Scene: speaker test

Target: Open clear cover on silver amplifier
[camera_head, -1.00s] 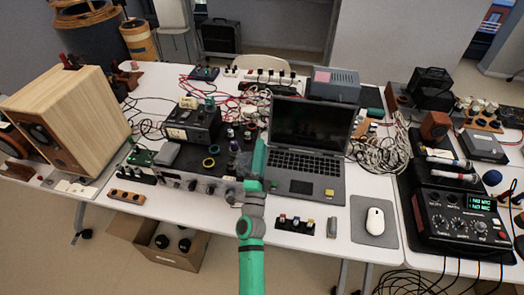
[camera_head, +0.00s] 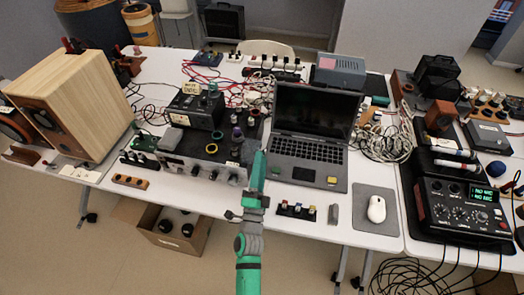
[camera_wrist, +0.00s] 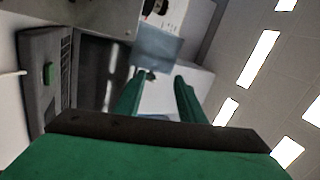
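The silver amplifier (camera_head: 173,164) lies on the white table left of the laptop, its knobbed silver front facing me. A black meter box and several small parts sit on or behind its dark top. I cannot make out a clear cover. My gripper (camera_head: 260,154) is at the amplifier's right end, beside the laptop's left edge; my arm hides part of this area.
The laptop (camera_head: 305,172) stands open just right of my gripper. A wooden speaker (camera_head: 95,105) is at the left, and a mouse (camera_head: 376,209) and black mixer (camera_head: 455,215) are at the right. Cables crowd the back. A cardboard box (camera_head: 160,236) is under the table.

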